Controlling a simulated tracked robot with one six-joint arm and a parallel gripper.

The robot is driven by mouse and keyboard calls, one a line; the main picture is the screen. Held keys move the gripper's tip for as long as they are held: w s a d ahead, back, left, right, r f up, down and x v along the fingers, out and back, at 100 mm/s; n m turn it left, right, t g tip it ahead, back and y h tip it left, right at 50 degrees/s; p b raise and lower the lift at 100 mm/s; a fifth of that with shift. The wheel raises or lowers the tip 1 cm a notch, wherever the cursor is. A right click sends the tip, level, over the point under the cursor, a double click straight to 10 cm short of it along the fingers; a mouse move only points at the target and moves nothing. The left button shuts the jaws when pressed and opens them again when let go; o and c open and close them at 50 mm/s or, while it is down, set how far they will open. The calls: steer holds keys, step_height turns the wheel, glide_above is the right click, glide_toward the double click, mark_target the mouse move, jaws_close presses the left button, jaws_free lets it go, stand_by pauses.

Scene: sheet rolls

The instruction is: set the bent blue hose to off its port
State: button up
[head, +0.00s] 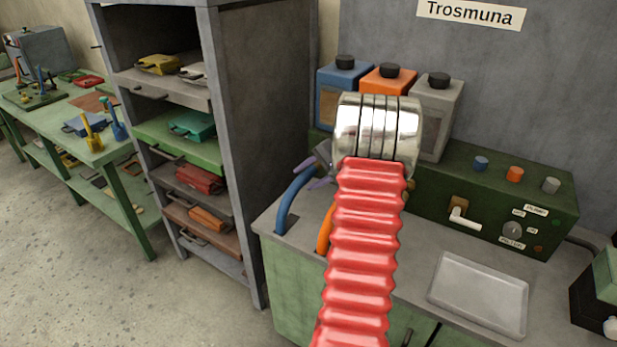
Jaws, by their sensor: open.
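The bent blue hose (290,198) rises from a dark opening in the grey counter and curves up to the right. Its upper end passes close to my gripper (311,175), whose purple fingers lie apart on either side of it in the picture. I cannot tell whether the fingers touch the hose. The gripper is open and partly hidden behind the silver cuff of my arm. The blue hose's port is hidden behind my arm, so I cannot see whether the hose is on it.
An orange hose (324,232) stands just right of the blue one, partly behind my red arm. Blue (330,100), orange (388,80) and grey (445,105) canisters stand behind. A green control box (550,215) and metal tray (480,297) are right; a shelf unit (262,130) is left.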

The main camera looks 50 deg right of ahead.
steer(key=v, duration=1.3)
steer(key=shift+s, duration=0.15)
steer(key=shift+r, duration=0.15)
steer(key=w+a+r+n+g, duration=0.1)
steer(key=w+a+r+n, duration=0.1)
steer(key=a, duration=0.8)
steer(key=w+a+r+n+g+y, duration=0.1)
steer(key=w+a+r+n, duration=0.15)
steer(key=a, duration=0.75)
steer(key=w+a+r+n+g, duration=0.1)
steer(key=a+r+n+g, duration=0.15)
steer(key=a, duration=0.75)
steer(key=s+a+n+h, duration=0.1)
steer(key=s+a+n, duration=0.3)
steer(key=a, duration=0.7)
steer(key=s+a+f+n+t+h, duration=0.1)
steer(key=s+a+n, duration=0.4)
steer(key=s+a, duration=0.4)
steer(key=shift+s+a+f+n, duration=0.25)
steer(key=shift+a+f+n, duration=0.05)
steer(key=shift+a, duration=0.65)
